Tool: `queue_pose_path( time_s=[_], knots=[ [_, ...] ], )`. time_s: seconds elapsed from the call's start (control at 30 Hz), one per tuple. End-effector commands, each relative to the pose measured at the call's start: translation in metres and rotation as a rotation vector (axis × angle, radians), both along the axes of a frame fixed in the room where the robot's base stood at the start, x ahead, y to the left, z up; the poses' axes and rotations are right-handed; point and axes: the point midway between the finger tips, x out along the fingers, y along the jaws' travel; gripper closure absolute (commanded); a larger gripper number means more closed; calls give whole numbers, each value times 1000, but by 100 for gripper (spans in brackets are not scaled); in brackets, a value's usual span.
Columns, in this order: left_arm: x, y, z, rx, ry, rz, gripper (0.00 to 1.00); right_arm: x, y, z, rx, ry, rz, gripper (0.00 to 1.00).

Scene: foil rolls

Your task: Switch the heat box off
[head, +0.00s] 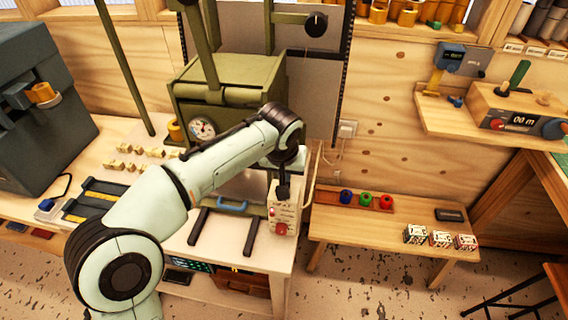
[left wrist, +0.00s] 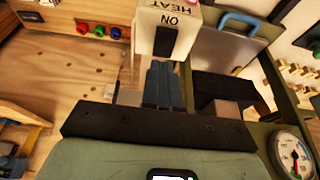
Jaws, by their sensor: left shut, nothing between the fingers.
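The heat box (head: 282,214) is a cream control box with a red button low on its front, at the front right corner of the workbench. In the left wrist view the heat box (left wrist: 146,38) appears upside down, with the words ON and HEAT beside a dark switch (left wrist: 165,42). My left gripper (head: 283,190) is above and against or very close to the top of the box. In the left wrist view its fingers (left wrist: 163,68) are together and empty, right at the switch; I cannot tell whether they touch. The switch's position is unclear. My right gripper is out of view.
A green press-like machine (head: 225,75) with a round gauge (head: 202,130) stands behind my arm. A blue handle (head: 232,204) and dark rails lie left of the box. A low wooden bench (head: 360,228) with coloured spools and small boxes stands to the right.

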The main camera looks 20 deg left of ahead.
Motion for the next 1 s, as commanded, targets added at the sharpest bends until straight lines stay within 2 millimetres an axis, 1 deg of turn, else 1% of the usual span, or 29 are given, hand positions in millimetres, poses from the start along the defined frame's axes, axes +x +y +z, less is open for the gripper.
queue_pose_path(
  time_s=[0.03, 0.2, 0.67, 0.77, 1.0],
  knots=[
    [0, 1, -9, 1, 2, 2, 100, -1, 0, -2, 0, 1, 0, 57],
    [3, 1, -21, 1, 0, 1, 100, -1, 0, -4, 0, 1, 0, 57],
    [3, 1, -23, 0, 4, 1, 100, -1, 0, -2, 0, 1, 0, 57],
    [5, 2, -24, -5, 25, 2, 100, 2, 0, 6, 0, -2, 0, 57],
    [10, 3, -30, -26, 113, 1, 100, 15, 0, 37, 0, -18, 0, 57]
  ],
)
